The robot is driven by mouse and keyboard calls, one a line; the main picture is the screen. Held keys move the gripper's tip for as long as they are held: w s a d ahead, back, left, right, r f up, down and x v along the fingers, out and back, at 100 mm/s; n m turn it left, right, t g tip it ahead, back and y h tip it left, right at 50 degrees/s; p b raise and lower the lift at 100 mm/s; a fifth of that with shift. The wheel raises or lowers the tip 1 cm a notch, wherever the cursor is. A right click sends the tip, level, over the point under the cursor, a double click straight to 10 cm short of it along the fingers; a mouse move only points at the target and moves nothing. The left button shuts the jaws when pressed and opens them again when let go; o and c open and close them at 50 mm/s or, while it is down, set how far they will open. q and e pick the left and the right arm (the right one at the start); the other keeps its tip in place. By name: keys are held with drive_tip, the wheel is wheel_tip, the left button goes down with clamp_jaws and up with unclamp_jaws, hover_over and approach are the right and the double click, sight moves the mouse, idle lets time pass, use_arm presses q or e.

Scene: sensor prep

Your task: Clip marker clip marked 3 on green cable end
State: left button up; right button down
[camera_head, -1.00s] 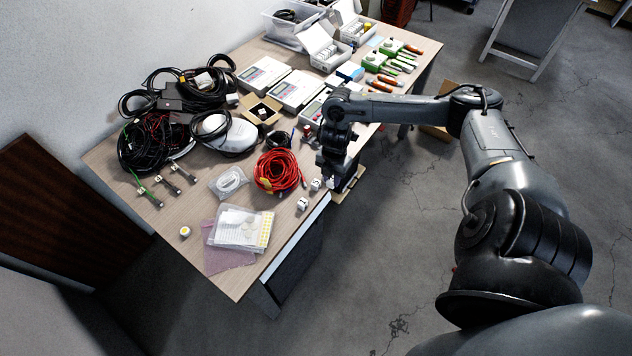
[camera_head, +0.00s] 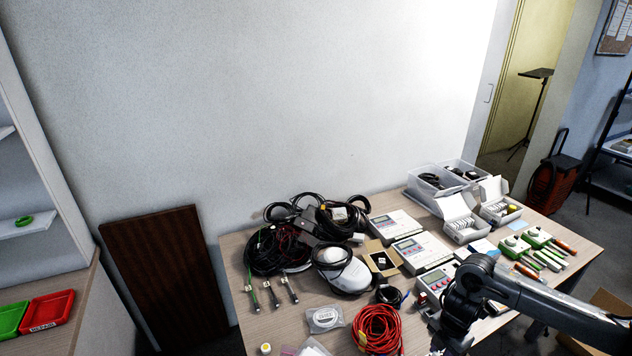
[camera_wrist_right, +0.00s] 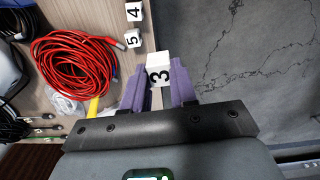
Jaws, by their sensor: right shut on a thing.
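The white marker clip marked 3 (camera_wrist_right: 159,72) is held between the purple fingertips of my right gripper (camera_wrist_right: 158,88) in the right wrist view, its digit facing the camera. In the head view my right wrist is at the bottom right, by the table's front edge, and its fingertips are not clear there. The green cable end (camera_head: 254,297) is the leftmost of three cable ends lying side by side at the table's left front, well left of my right gripper. My left gripper is in no view.
Marker clips 4 (camera_wrist_right: 134,11) and 5 (camera_wrist_right: 132,38) stand at the table edge. A red cable coil (camera_head: 378,330) lies between my right gripper and the cable ends. A bagged white coil (camera_head: 324,318) and a white dome device (camera_head: 343,270) are near the ends.

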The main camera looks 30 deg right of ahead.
drive_tip(key=w+a+r+m, duration=0.25)
drive_tip(key=w+a, duration=0.45)
drive_tip(key=a, duration=0.5)
drive_tip(key=w+a+r+m, duration=0.1)
drive_tip(key=w+a+r, duration=0.3)
drive_tip(key=w+a, duration=0.5)
drive_tip(key=w+a+r+m, duration=0.1)
drive_tip(key=w+a+r, duration=0.3)
drive_tip(key=a, duration=1)
drive_tip(key=s+d+f+m, duration=0.1)
drive_tip(key=d+f+m, duration=0.3)
drive_tip(key=m, duration=0.9)
drive_tip(key=s+r+p, duration=0.4)
drive_tip(key=r+p, duration=0.8)
drive_tip(key=p, duration=0.2)
drive_tip(key=s+r+p, duration=0.5)
drive_tip(key=r+p, duration=0.7)
drive_tip(key=p, duration=0.2)
drive_tip(key=shift+a, duration=0.25)
